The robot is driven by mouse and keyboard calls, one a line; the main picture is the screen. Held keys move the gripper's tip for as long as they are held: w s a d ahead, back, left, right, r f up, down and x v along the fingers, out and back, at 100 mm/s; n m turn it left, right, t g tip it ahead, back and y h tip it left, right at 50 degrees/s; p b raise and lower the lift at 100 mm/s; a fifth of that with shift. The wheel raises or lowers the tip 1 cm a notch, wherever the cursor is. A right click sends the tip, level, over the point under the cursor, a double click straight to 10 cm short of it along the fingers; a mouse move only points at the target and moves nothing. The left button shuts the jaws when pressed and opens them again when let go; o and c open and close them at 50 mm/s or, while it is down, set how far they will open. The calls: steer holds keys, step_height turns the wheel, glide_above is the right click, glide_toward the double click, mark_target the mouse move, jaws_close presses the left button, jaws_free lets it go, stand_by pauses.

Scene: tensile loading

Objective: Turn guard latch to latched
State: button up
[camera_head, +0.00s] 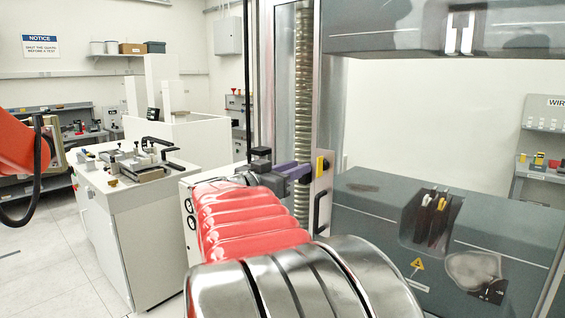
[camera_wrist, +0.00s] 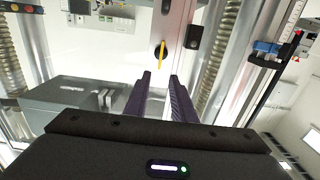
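The guard latch shows as a yellow lever (camera_wrist: 161,55) on a dark round base on the metal door frame in the wrist view. In the head view the yellow latch (camera_head: 321,166) is on the upright frame of the testing machine. My gripper has purple fingers (camera_wrist: 160,78) that stand apart with an empty gap between them. The lever lies just beyond the fingertips, roughly in line with the gap. In the head view my gripper (camera_head: 300,172) is close to the left of the latch; whether it touches cannot be told. The lever looks nearly upright in the wrist view.
A black door handle (camera_head: 321,211) sits just below the latch. The clear guard door covers the machine's grey base (camera_head: 375,190) and a holder with tools (camera_head: 432,215). A white workbench (camera_head: 130,215) with fixtures stands at left. A blue and red part (camera_wrist: 268,48) is at right in the wrist view.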

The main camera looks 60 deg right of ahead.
mark_target(321, 166)
steer(key=d, duration=0.3)
steer(key=s+d, duration=0.1)
steer(key=d, duration=0.5)
steer(key=shift+s, duration=0.2)
steer(key=shift+a, duration=0.1)
steer(key=shift+c, duration=0.2)
jaws_close()
